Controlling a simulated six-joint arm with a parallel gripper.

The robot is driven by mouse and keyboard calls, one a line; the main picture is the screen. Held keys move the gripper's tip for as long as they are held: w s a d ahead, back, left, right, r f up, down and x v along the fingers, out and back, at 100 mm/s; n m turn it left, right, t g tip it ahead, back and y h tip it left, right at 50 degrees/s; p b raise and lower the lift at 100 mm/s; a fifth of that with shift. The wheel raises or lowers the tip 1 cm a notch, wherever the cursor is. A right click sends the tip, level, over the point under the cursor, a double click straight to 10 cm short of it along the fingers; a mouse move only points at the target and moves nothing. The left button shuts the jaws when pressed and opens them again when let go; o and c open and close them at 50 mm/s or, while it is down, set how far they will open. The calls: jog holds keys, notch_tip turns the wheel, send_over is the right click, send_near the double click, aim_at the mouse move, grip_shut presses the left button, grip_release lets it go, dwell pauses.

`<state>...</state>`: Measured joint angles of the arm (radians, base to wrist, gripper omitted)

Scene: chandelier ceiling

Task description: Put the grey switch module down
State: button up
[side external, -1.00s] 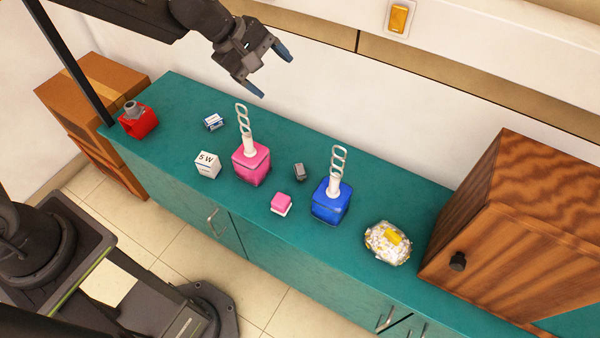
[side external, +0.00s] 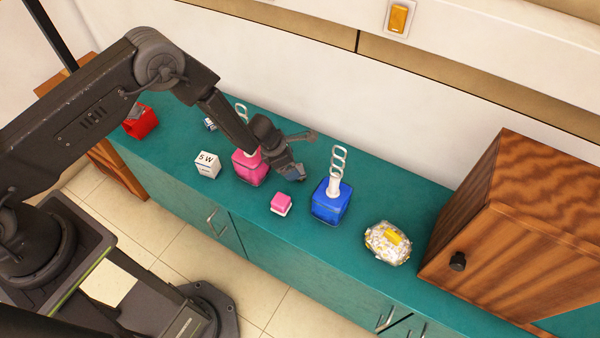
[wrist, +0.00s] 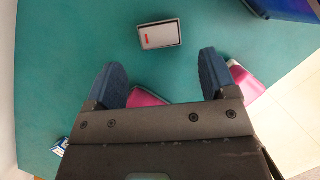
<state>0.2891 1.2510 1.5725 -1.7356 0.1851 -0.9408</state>
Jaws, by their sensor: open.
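The grey switch module (wrist: 161,35) is a small grey block with a pale top and a red mark. In the wrist view it lies on the teal counter, ahead of my fingertips and apart from them. My gripper (wrist: 160,76) is open, with blue fingers and nothing held between them. In the side view my gripper (side external: 294,172) is low over the counter between the pink bottle (side external: 250,173) and the blue bottle (side external: 330,206). There it hides the module.
A small pink box (side external: 281,204) sits in front of my gripper. A white "5 W" box (side external: 207,166) and a red object (side external: 141,122) are left. A shiny yellow-and-white lump (side external: 387,243) and a wooden cabinet (side external: 500,235) stand right. The teal counter's front strip (side external: 330,245) is clear.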

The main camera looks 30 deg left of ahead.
jog(key=x, duration=0.5)
jog(key=shift+d+f, duration=0.1)
jog(key=shift+f, duration=0.2)
jog(key=shift+c, duration=0.2)
jog(key=c, duration=1)
